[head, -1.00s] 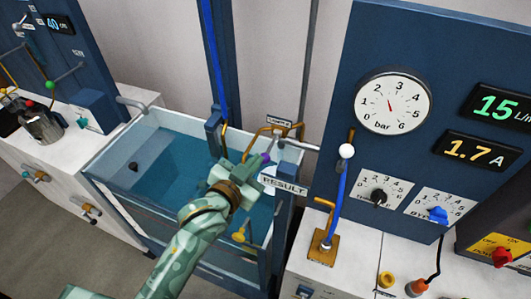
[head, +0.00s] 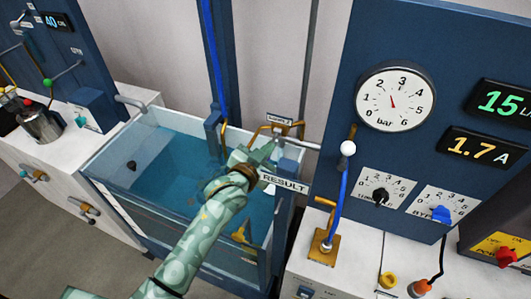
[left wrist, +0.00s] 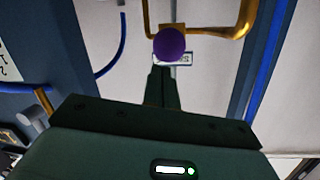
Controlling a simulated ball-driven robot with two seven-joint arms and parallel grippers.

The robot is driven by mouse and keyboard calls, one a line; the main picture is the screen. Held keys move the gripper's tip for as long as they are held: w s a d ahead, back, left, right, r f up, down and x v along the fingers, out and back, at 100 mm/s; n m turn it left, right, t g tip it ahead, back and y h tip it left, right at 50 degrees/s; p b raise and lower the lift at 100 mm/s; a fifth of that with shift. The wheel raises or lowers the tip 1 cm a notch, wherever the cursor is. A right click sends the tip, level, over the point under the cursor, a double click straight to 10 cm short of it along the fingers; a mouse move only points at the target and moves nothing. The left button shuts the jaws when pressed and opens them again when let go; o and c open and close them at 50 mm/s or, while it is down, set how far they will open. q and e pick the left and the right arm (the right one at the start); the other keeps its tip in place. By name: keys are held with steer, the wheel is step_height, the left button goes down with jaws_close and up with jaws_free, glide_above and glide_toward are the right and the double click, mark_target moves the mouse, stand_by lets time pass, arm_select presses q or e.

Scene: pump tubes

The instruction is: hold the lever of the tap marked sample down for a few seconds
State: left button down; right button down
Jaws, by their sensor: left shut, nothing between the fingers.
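The tap's sign reading SAMPLE (head: 280,120) stands above a bent brass pipe (head: 254,131) at the back right corner of the water tank. In the left wrist view, the lever's round purple knob (left wrist: 169,44) shows in front of the brass pipe (left wrist: 245,22) and partly covers a small white sign (left wrist: 186,58). My left gripper (head: 268,149) is shut and empty, reaching over the tank; its fingers (left wrist: 160,72) end just below the knob in the wrist view. I cannot tell whether they touch it. In the head view my gripper hides the knob. My right gripper is not in view.
The glass-walled water tank (head: 168,130) lies under my left arm. A RESULT plate (head: 284,184) is close to the gripper's right. A blue column (head: 238,55) rises behind.

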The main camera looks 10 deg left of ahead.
arm_select(q)
steer(key=shift+s+a+f, duration=0.2)
steer(key=shift+f, duration=0.15)
steer(key=shift+s+f, duration=0.15)
steer(key=shift+f, duration=2.1)
stand_by(2.1)
steer(key=p+v, duration=0.2)
steer(key=v, duration=1.4)
steer(key=shift+r, duration=0.2)
